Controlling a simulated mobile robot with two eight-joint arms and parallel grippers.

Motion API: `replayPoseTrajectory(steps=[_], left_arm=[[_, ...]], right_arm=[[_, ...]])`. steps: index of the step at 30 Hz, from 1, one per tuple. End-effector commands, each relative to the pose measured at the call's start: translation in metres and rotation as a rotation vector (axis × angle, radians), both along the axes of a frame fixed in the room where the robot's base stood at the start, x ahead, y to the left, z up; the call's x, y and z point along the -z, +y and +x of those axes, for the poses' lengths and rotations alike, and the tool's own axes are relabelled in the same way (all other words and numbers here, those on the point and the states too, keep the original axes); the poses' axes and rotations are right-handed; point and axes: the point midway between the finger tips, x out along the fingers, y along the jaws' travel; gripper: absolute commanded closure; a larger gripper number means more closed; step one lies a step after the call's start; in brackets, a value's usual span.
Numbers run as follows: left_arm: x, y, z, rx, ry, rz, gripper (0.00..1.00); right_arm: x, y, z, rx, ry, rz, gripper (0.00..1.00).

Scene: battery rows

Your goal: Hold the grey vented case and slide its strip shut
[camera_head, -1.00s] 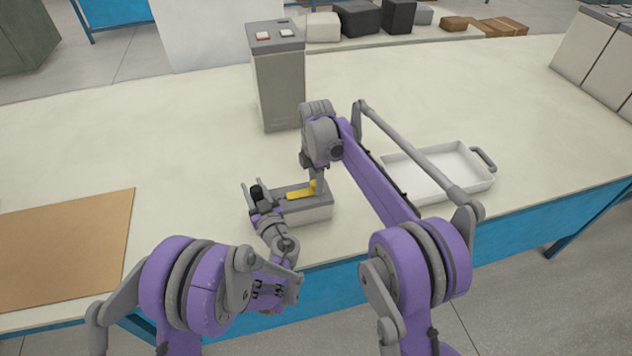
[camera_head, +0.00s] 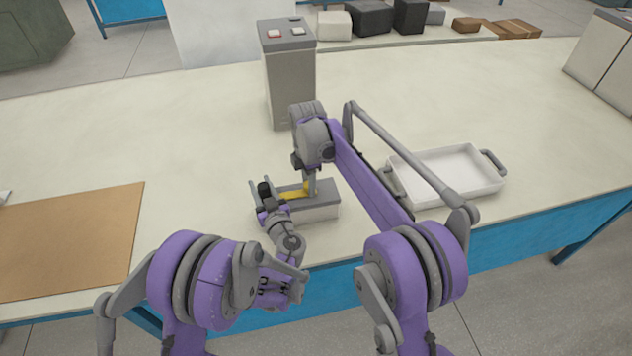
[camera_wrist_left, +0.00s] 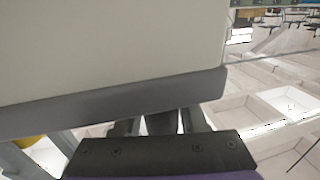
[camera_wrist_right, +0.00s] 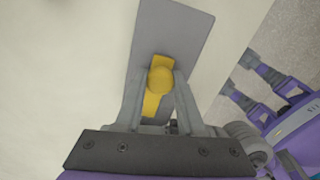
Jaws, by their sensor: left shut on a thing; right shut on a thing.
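The case (camera_head: 322,209) has cream sides and a grey top and sits on the table near the front edge; no vents can be made out. A yellow strip (camera_head: 292,191) with a round knob (camera_wrist_right: 160,80) lies along its top. My right gripper (camera_head: 310,190) is shut on this knob from above, with a finger on either side in the right wrist view. My left gripper (camera_head: 268,196) is shut on the left end of the case. In the left wrist view the case wall (camera_wrist_left: 100,45) fills much of the picture, and the fingertips are hidden.
A white tray (camera_head: 448,204) with handles is to the right. A brown mat (camera_head: 70,240) lies at left. Several boxes stand at the back. Table around the case is mostly clear.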

Motion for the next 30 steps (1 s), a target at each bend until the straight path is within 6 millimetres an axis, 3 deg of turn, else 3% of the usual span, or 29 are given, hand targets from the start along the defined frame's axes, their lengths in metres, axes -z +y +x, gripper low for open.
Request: replayPoseTrajectory(steps=[3,4,9,20,23,30], left_arm=[[0.000,-0.003,0.001,0.007,0.001,0.000,1.00],[0.000,-0.003,0.001,0.007,0.001,0.000,1.00],[0.000,-0.003,0.001,0.006,0.001,0.000,1.00],[0.000,-0.002,0.000,0.003,0.000,0.000,1.00],[0.000,-0.001,0.000,0.003,0.000,0.000,1.00],[0.000,-0.001,0.000,0.003,0.000,0.000,1.00]], right_arm=[[0.000,0.003,-0.001,-0.002,0.002,0.005,1.00],[0.000,0.003,-0.001,-0.002,0.002,0.005,0.60],[0.000,0.002,-0.001,-0.002,0.002,0.004,0.31],[-0.004,0.001,-0.001,-0.001,0.001,0.003,0.31],[-0.016,0.001,-0.001,-0.001,0.001,0.003,0.31],[-0.067,0.002,-0.001,-0.002,0.001,0.003,0.31]])
